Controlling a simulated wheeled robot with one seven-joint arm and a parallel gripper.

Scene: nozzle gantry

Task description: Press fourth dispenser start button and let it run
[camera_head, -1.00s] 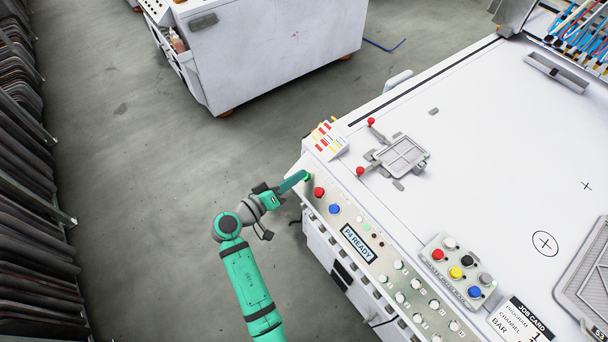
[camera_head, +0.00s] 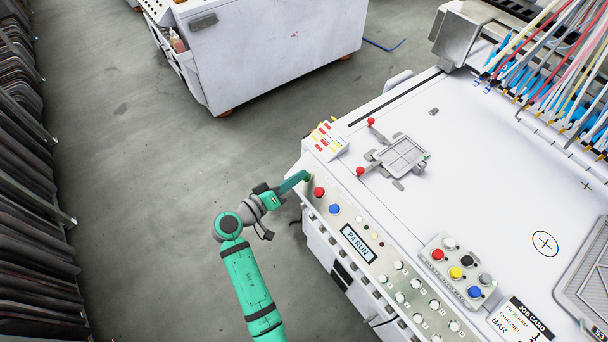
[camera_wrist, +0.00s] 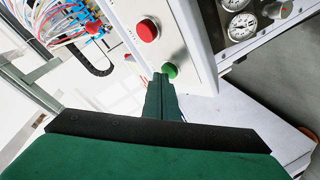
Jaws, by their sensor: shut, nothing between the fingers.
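The machine's control panel (camera_head: 372,228) carries a display (camera_head: 357,243) that reads "P4 RUN". A green button (camera_wrist: 170,71) sits at the panel's far end, beside a red button (camera_wrist: 148,30); the red one also shows in the head view (camera_head: 319,193), with a blue button (camera_head: 335,209) nearer. My gripper (camera_head: 306,177) is shut and empty, with its tip at the green button. In the wrist view the gripper tip (camera_wrist: 162,78) is at the green button's edge; I cannot tell whether it is pressing. The gantry with its hoses (camera_head: 560,65) stands over the white bed.
A small box with coloured keys (camera_head: 326,140) stands just beyond the green button. A frame with red knobs (camera_head: 401,156) and a button box (camera_head: 457,268) are on the bed. A white cabinet (camera_head: 270,55) stands behind. Grey floor is open left of the panel.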

